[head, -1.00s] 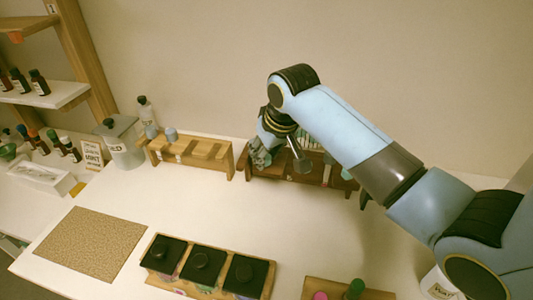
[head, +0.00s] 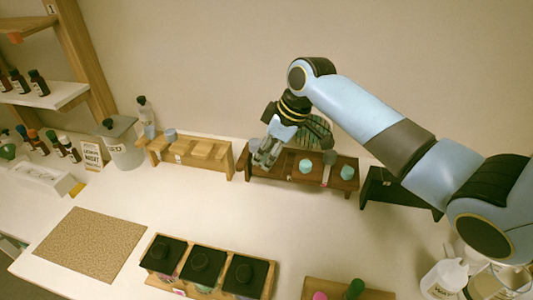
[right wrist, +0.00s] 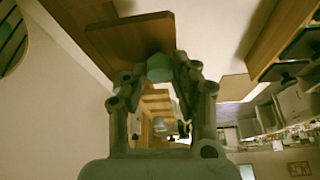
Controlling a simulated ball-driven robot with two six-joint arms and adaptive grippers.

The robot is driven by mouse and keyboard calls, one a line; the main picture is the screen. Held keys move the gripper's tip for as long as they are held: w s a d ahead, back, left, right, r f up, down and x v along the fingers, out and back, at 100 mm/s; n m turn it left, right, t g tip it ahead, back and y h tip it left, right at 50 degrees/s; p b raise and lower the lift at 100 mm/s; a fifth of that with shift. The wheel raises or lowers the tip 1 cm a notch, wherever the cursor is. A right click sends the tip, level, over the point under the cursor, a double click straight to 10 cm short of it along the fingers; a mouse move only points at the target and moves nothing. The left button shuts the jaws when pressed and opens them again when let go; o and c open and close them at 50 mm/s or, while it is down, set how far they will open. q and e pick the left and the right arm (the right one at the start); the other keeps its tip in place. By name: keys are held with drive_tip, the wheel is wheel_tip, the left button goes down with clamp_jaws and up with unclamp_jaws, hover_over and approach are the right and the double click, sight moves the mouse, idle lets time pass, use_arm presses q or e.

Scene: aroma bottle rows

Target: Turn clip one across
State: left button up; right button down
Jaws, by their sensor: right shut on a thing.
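The dark brown rack (head: 286,180) stands near the back wall, right of centre in the head view. My right gripper (head: 264,160) is at its left end with the fingers pointing down. In the right wrist view, the right gripper (right wrist: 160,82) is shut on a small teal piece (right wrist: 160,66) at the fingertips, close to a brown wooden part. I cannot tell whether this piece is clip one. Further right on the rack are two teal round pieces (head: 306,166) and a grey upright piece (head: 329,157) between them. My left gripper is not in view.
A lighter wooden rack (head: 190,153) stands to the left. A black stand (head: 400,192) is to the right. Black-topped boxes (head: 203,263) in a wooden tray and a cork mat (head: 90,244) lie nearer. The white table between them is clear.

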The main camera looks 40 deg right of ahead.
drive_tip(key=n+g+y, duration=0.1)
drive_tip(key=n, duration=0.3)
drive_tip(key=shift+w+d+n+b, duration=0.1)
drive_tip(key=shift+n+b, duration=0.2)
drive_tip(key=shift+b, duration=0.05)
drive_tip(key=n+g+b, duration=0.1)
drive_tip(key=n, duration=0.1)
drive_tip(key=n+g+b, duration=0.1)
drive_tip(key=n, duration=0.2)
drive_tip(key=shift+n+y, duration=0.3)
drive_tip(key=shift+y, duration=0.1)
drive_tip(key=shift+g, duration=0.3)
drive_tip(key=c, duration=1.1)
unclamp_jaws()
drive_tip(key=shift+o, duration=0.2)
